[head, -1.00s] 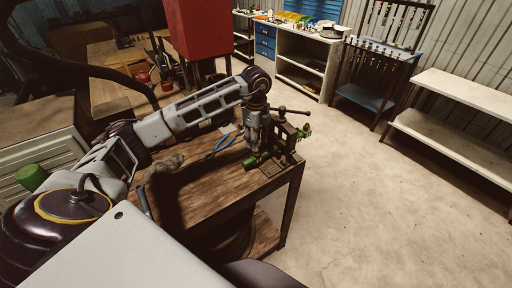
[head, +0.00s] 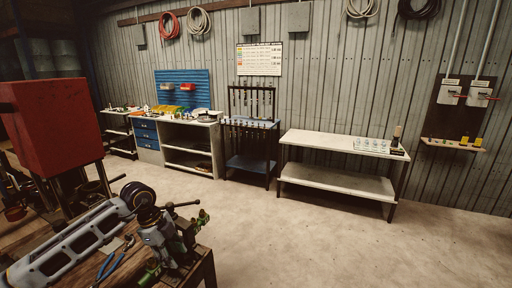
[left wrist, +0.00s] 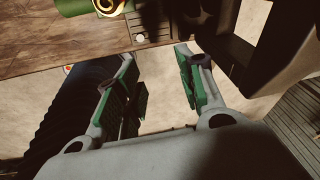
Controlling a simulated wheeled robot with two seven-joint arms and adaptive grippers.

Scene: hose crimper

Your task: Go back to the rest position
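My left arm comes in at the lower left of the head view, and my left gripper (head: 158,242) points down beside the hose crimper (head: 186,232) on the wooden bench (head: 205,272). In the left wrist view my left gripper (left wrist: 160,78) has its two green-padded fingers apart, with nothing between them. A green cylinder with a brass ring (left wrist: 98,6) lies beyond the fingertips on the bench; its green body also shows by the crimper in the head view (head: 150,274). My right gripper is not in view.
Blue-handled pliers (head: 108,266) lie on the bench near my arm. A red box-shaped cabinet (head: 50,125) stands at the left. A white shelf table (head: 335,180) and a tool rack (head: 250,162) stand along the wall. The concrete floor at the right is clear.

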